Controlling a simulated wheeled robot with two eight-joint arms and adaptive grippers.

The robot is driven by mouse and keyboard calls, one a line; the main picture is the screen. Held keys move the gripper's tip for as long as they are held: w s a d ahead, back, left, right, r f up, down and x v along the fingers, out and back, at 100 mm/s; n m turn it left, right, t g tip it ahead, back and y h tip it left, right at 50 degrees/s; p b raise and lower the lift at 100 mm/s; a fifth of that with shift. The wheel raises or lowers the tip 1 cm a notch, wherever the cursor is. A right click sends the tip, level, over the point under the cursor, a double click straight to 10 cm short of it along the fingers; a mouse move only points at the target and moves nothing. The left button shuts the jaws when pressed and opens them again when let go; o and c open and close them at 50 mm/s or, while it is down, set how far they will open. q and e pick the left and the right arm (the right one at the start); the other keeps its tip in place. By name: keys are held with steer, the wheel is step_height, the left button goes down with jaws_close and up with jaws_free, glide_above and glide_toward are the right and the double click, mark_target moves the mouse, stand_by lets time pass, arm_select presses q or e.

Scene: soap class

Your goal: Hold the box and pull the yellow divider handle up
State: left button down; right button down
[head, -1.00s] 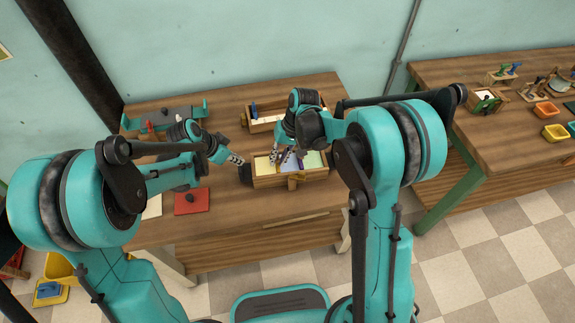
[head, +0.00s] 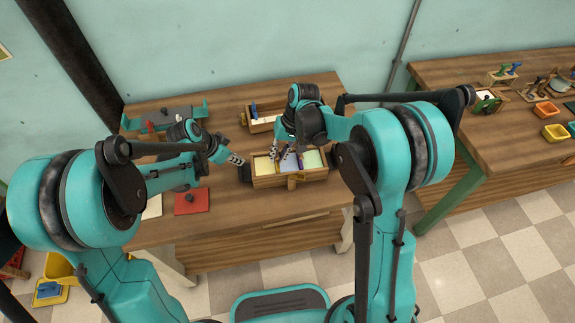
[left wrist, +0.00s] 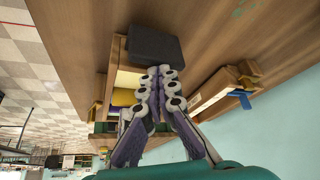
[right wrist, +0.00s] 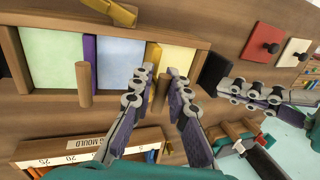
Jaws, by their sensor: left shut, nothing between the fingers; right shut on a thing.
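The wooden box (head: 291,181) stands on the table with green, pale blue and yellow sections; its near wall faces me. The yellow divider (right wrist: 153,54) stands between the pale blue and yellow sections, and also shows in the left wrist view (left wrist: 122,97). My right gripper (right wrist: 160,75) is shut on the wooden yellow divider handle (right wrist: 161,92), mostly hidden between its fingers. My left gripper (head: 238,160) is shut and empty at the box's left end, close to a black block (left wrist: 155,47); contact is unclear.
Another wooden box (head: 262,124) with a numbered label stands behind. A red board (head: 192,202) with a knob lies left, and a teal-ended rack (head: 165,120) at the back left. The table's front right is clear. A second table (head: 480,130) stands right.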

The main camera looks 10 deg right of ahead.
steer(key=shift+r, duration=1.55)
steer(key=c, duration=1.4)
jaws_free()
steer(key=shift+c, duration=0.2)
steer(key=shift+r, duration=3.5)
arm_select(q)
steer(key=shift+r, duration=3.5)
